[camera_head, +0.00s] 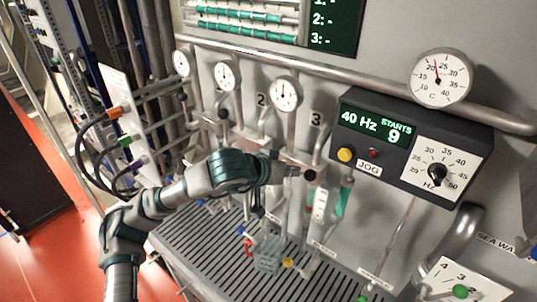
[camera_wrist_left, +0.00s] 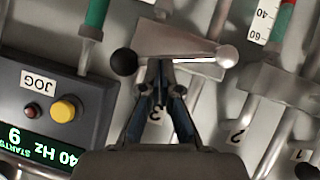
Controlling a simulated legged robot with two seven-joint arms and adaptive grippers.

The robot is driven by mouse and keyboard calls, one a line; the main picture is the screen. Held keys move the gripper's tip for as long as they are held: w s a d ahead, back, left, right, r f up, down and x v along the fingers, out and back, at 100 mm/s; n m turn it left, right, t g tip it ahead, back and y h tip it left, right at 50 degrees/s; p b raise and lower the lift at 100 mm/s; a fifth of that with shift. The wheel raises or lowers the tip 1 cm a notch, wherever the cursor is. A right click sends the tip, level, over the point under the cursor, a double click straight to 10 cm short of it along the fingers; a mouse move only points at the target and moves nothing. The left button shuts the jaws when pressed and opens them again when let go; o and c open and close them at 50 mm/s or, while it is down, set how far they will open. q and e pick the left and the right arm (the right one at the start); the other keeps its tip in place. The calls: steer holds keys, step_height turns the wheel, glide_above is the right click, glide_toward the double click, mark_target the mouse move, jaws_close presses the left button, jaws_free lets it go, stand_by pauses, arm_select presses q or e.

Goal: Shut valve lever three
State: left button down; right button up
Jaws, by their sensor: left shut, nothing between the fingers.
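Valve lever three shows in the left wrist view as a black ball knob (camera_wrist_left: 124,61) at left and a silver ball (camera_wrist_left: 226,56) at right, across a grey metal block (camera_wrist_left: 180,42). Its black knob (camera_head: 310,175) also shows in the head view, below the label 3 (camera_head: 316,118). The lever looks roughly crosswise to the pipe. My left gripper (camera_wrist_left: 160,68) is shut and empty, its fingertips at the lever between knob and silver ball. Whether they touch it I cannot tell. My right gripper is not in view.
A control box (camera_head: 405,150) reading 40 Hz, with a yellow button (camera_head: 346,154), sits right of the lever. Other black knobs (camera_head: 222,116) and round gauges (camera_head: 285,94) stand to the left. A slotted grey tray (camera_head: 190,245) lies below, with hanging tubes above it.

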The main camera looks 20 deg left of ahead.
arm_select(q)
steer(key=shift+s+d+f+m+t+y+b, duration=0.15)
steer(key=shift+d+f+m+y+b, duration=0.15)
steer(key=shift+f+m+y+b, duration=0.25)
steer(key=shift+s+d+f+m+t+y+b, duration=0.15)
steer(key=shift+d+f+m+y+b, duration=0.15)
steer(key=shift+f+m+y+b, duration=0.2)
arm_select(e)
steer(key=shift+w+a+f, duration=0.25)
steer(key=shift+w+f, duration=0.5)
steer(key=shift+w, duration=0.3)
arm_select(q)
steer(key=shift+w, duration=0.1)
steer(key=w+r+p+v, duration=0.1)
steer(key=r+v, duration=0.1)
steer(key=v, duration=1)
steer(key=shift+w+a+r, duration=0.15)
steer(key=shift+r, duration=0.1)
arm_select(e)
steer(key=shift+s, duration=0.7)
